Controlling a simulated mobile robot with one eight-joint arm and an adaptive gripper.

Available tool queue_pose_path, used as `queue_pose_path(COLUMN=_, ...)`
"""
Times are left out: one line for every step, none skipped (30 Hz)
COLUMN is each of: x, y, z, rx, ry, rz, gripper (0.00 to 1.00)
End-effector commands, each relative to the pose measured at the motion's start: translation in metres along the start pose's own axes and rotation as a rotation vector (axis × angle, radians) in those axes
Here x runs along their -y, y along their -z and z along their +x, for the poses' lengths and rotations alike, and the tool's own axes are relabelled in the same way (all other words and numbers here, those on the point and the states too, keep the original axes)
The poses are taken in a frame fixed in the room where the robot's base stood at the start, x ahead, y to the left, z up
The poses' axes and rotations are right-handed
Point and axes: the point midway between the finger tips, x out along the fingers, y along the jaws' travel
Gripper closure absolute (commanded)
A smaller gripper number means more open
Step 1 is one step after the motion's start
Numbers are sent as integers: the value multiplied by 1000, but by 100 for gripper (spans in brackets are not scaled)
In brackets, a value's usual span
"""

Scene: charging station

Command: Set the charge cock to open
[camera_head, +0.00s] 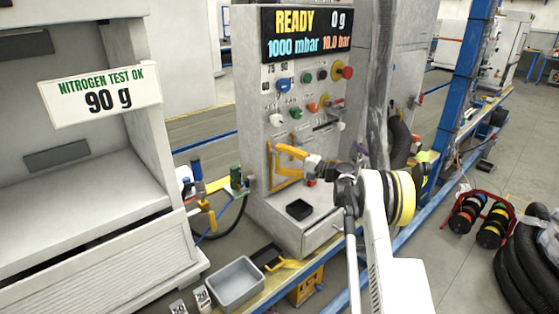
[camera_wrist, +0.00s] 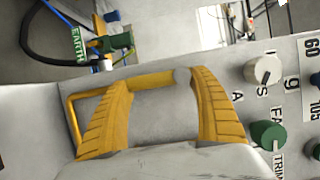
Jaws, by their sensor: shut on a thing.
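My gripper (camera_head: 290,158), with ridged yellow fingers, is at the lower front of the grey charging cabinet. In the wrist view its two fingers (camera_wrist: 163,90) stand either side of a short yellow bar (camera_wrist: 153,80) with a grey end. They are shut on this bar, which looks like the charge cock's lever. A thin yellow loop (camera_wrist: 72,112) shows beside the left finger. The cock's body and any open or shut marking cannot be made out; my gripper partly covers that area.
The cabinet display (camera_head: 306,33) reads READY, 0 g. Several knobs, among them a white knob (camera_wrist: 263,69) and a green knob (camera_wrist: 267,134), stand close to the right finger. A black tray (camera_head: 299,209) lies below. A green clamp (camera_wrist: 108,44) hangs by the EARTH label.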

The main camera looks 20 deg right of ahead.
Motion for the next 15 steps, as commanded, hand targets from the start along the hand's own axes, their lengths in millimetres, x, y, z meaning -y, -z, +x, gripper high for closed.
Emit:
queue_pose_path(x=1, y=1, z=0, rx=-2, ry=2, rz=2, gripper=69)
queue_pose_path(x=1, y=1, z=0, rx=-2, ry=2, rz=2, gripper=69)
queue_pose_path(x=1, y=1, z=0, rx=-2, ry=2, rz=2, gripper=69)
queue_pose_path(x=1, y=1, z=0, rx=-2, ry=2, rz=2, gripper=69)
queue_pose_path(x=1, y=1, z=0, rx=-2, ry=1, rz=2, gripper=69)
queue_pose_path(x=1, y=1, z=0, rx=-2, ry=2, rz=2, gripper=22)
queue_pose_path(x=1, y=1, z=0, rx=-2, ry=2, rz=2, gripper=13)
queue_pose_path(x=1, y=1, z=0, rx=-2, ry=1, rz=2, gripper=5)
queue_pose_path(x=1, y=0, z=0, rx=-1, ry=1, rz=1, gripper=5)
queue_pose_path(x=1, y=0, z=0, rx=-1, ry=1, rz=1, gripper=5)
queue_pose_path(x=1, y=0, z=0, rx=-1, ry=1, rz=1, gripper=5)
queue_pose_path(x=1, y=0, z=0, rx=-1, ry=1, rz=1, gripper=5)
queue_pose_path(x=1, y=0, z=0, rx=-1, ry=1, rz=1, gripper=5)
queue_pose_path(x=0, y=0, z=0, rx=-1, ry=1, rz=0, gripper=5)
queue_pose_path(x=0, y=0, z=0, rx=0, ry=0, rz=0, gripper=5)
